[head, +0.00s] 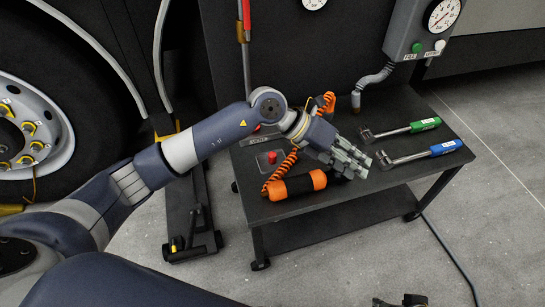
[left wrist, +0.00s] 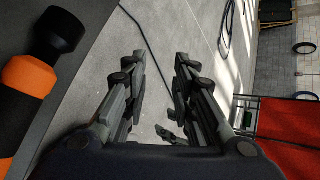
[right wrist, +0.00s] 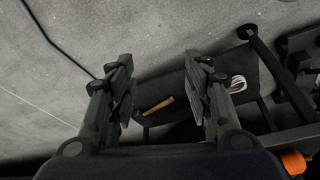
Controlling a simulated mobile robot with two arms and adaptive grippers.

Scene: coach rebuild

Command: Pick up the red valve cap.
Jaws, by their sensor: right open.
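Another red spot (head: 257,127) shows beside my left arm, mostly hidden. My left gripper (head: 360,160) is to the right of the red piece, above the cart. In the left wrist view its fingers (left wrist: 160,95) are apart with nothing between them. My right gripper (right wrist: 157,90) is open and empty; only its tips show at the bottom of the head view (head: 400,301).
An orange-and-black cylinder (head: 297,185) with a coiled orange cord lies on the cart (head: 385,185), near my left gripper. Green-handled (head: 424,125) and blue-handled (head: 446,147) tools lie on the right. A wheel (head: 30,130) stands at left.

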